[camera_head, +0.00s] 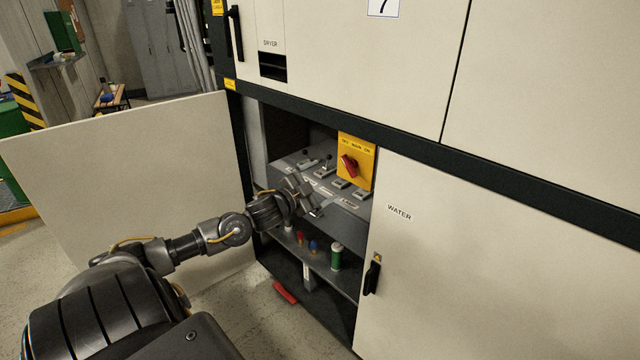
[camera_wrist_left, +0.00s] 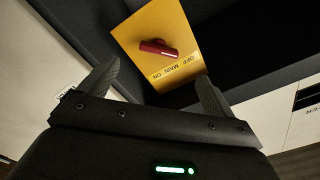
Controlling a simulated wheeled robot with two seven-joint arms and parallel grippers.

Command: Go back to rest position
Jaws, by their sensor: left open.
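My left gripper (camera_head: 308,196) reaches into the open cabinet compartment, in front of the grey control panel (camera_head: 350,208). In the left wrist view my left gripper (camera_wrist_left: 160,85) is open, its two fingers spread with nothing between them. A yellow plate (camera_head: 357,150) marked OFF, MAIN, ON carries a red rotary handle (camera_head: 349,165). The plate (camera_wrist_left: 185,62) and red handle (camera_wrist_left: 157,48) also show beyond the fingertips in the left wrist view, with a visible gap. My right gripper is in neither view.
The open cabinet door (camera_head: 120,180) stands left of my left arm. The closed WATER door (camera_head: 470,260) is at the right. A shelf below the panel holds a green canister (camera_head: 336,257) and small coloured items. A red object (camera_head: 285,292) lies low near the compartment's bottom.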

